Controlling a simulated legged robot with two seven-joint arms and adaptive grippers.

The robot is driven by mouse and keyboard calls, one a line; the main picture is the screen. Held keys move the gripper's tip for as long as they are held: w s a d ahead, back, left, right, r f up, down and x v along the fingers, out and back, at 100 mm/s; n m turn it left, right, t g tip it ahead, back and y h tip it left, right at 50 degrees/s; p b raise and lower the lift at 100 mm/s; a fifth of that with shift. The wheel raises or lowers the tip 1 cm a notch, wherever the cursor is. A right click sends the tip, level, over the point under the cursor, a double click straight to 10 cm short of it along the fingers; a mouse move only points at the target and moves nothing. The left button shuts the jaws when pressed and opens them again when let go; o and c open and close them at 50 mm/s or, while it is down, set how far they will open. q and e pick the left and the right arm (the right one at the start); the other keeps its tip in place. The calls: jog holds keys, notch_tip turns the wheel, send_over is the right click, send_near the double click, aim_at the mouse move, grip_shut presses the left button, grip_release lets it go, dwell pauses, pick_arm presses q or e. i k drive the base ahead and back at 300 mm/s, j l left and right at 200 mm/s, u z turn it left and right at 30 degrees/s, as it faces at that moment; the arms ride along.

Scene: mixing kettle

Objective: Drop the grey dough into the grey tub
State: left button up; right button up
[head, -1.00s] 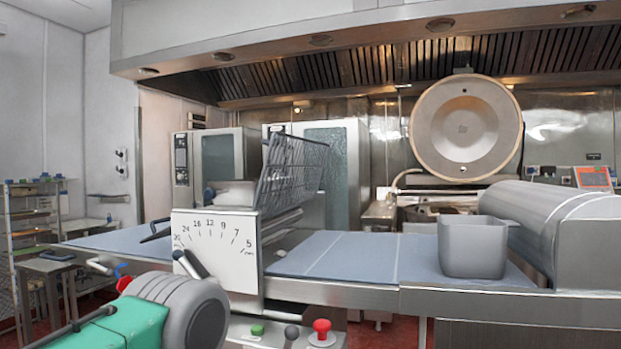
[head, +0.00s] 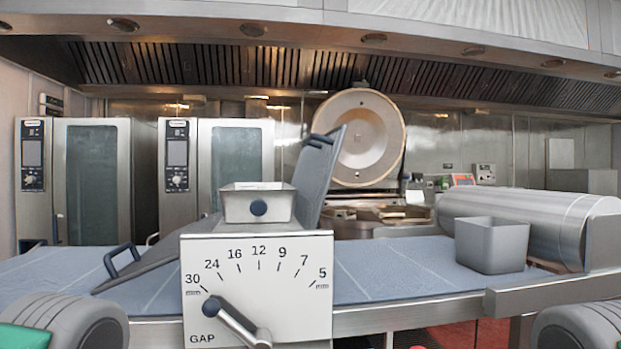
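The grey tub (head: 491,246) stands upright on the blue belt (head: 400,262) at the right, in front of a large metal roller. Its opening faces up, but its inside floor is hidden. I cannot make out the grey dough anywhere in the head view. Only rounded grey and green parts of my arms show in the two bottom corners. Neither gripper is in view.
A white gap-dial panel (head: 258,285) with a lever stands in the front middle. A metal tin (head: 257,204) and a raised grey guard (head: 319,178) are behind it. The metal roller (head: 530,222) borders the tub. The belt left of the tub is clear.

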aim_at(475, 265)
jog(key=j, duration=0.5)
jog(key=i+l+u, duration=0.1)
jog(key=l+u, duration=0.35)
jog(key=l, duration=0.7)
jog(key=l+u, duration=0.4)
jog(key=l, duration=0.7)
jog(key=k, duration=0.05)
